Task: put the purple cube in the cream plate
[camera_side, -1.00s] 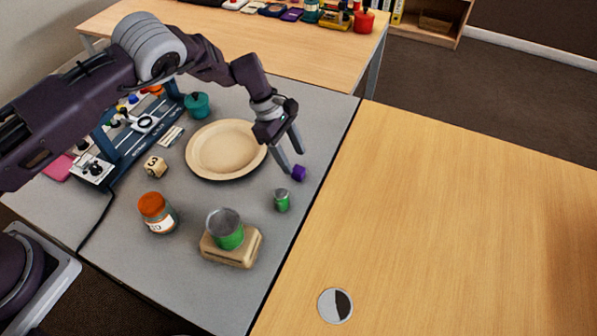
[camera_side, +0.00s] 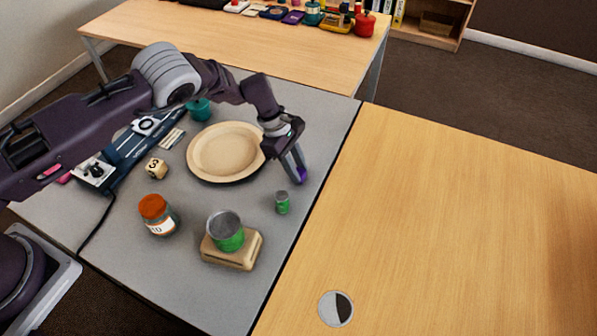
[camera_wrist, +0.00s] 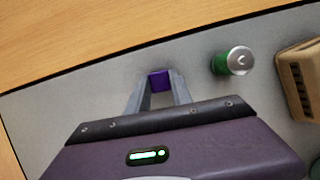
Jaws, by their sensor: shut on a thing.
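The purple cube (camera_side: 302,175) is at the right edge of the grey table, between the fingertips of my gripper (camera_side: 297,174). In the wrist view the cube (camera_wrist: 159,80) sits between the two fingers of my gripper (camera_wrist: 160,88), which is shut on it. I cannot tell whether the cube is lifted off the table. The cream plate (camera_side: 192,164) lies flat on the grey table, to the left of my gripper, and looks empty.
A small green can (camera_side: 282,202) stands close to my gripper. A larger green can (camera_side: 226,232) stands on a tan block (camera_side: 232,258). An orange-lidded jar (camera_side: 157,215), a numbered cube (camera_side: 156,168) and a teal pot (camera_side: 199,109) stand around the plate.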

